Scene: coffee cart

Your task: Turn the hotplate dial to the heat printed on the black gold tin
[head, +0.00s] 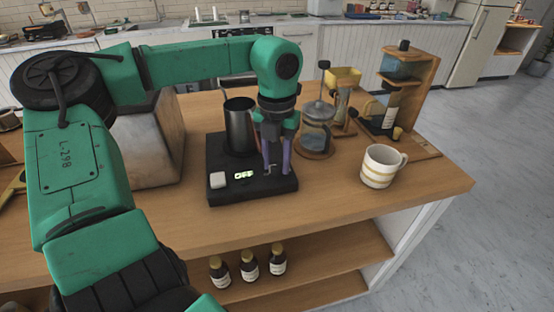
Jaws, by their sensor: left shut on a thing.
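The black hotplate (225,193) sits on the wooden cart top, with a lit display (243,175) reading "OFF" and a pale square block or button (218,180) at its front left. A dark metal pitcher (238,125) stands at its back left. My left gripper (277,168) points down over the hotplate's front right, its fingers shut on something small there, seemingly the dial. The fingers hide the dial, so its pointer and marks cannot be read. I cannot make out a black gold tin. My right gripper is not in view.
A glass press (315,135) stands just right of the gripper. A striped mug (381,167) stands further right, with a wooden dripper stand (412,75) behind. A metal box (153,145) is at left. Several small dark bottles (249,266) stand on the lower shelf. The front right top is clear.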

